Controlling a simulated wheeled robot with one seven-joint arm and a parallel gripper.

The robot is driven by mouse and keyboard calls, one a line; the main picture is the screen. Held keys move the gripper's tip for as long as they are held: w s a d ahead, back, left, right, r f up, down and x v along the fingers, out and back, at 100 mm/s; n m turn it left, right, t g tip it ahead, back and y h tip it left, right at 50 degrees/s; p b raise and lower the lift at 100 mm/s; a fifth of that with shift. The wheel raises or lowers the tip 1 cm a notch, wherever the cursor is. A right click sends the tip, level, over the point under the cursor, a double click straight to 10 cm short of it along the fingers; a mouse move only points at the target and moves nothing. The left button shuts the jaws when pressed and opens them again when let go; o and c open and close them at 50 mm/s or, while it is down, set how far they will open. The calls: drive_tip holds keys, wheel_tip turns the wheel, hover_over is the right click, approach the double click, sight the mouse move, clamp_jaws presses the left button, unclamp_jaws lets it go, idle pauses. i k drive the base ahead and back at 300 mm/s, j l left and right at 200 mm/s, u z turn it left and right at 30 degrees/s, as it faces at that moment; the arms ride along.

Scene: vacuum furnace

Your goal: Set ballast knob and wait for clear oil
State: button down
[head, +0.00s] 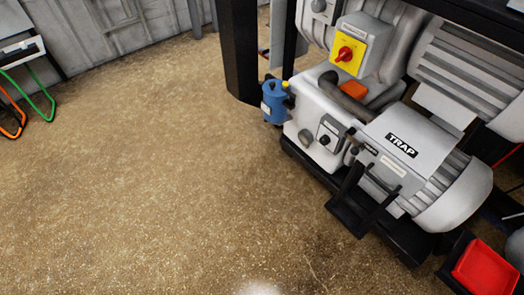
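A grey vacuum pump (312,108) stands at the right of the head view. A dark knob (325,139) sits on a small plate on its front face, and I take it for the ballast knob. Its pointer setting is too small to read. A small round dark fitting (305,136) lies just left of the knob; I cannot tell if it is the oil sight glass, and no oil state can be read. My gripper is not in view.
A blue canister (274,101) is beside the pump's left end. A yellow switch box with a red knob (345,54) is above. A grey box marked TRAP (408,165) and a red tray (484,271) are to the right. The brown floor (150,170) is clear.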

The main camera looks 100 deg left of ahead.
sight(325, 140)
drive_tip(key=l+u, duration=0.1)
drive_tip(key=u, duration=0.4)
drive_tip(key=k+u, duration=0.15)
drive_tip(key=u, duration=0.3)
drive_tip(key=l+u, duration=0.1)
drive_tip(key=u, duration=0.4)
drive_tip(key=k+u, duration=0.15)
drive_tip(key=u, duration=0.3)
drive_tip(key=i+l+u, duration=0.1)
drive_tip(key=u, duration=0.35)
drive_tip(key=i+l+u, duration=0.15)
drive_tip(key=u, duration=0.25)
drive_tip(key=i+l+u, duration=0.15)
drive_tip(key=u, duration=0.3)
drive_tip(key=i+l+u, duration=0.1)
drive_tip(key=l+u, duration=0.15)
drive_tip(key=u, duration=0.15)
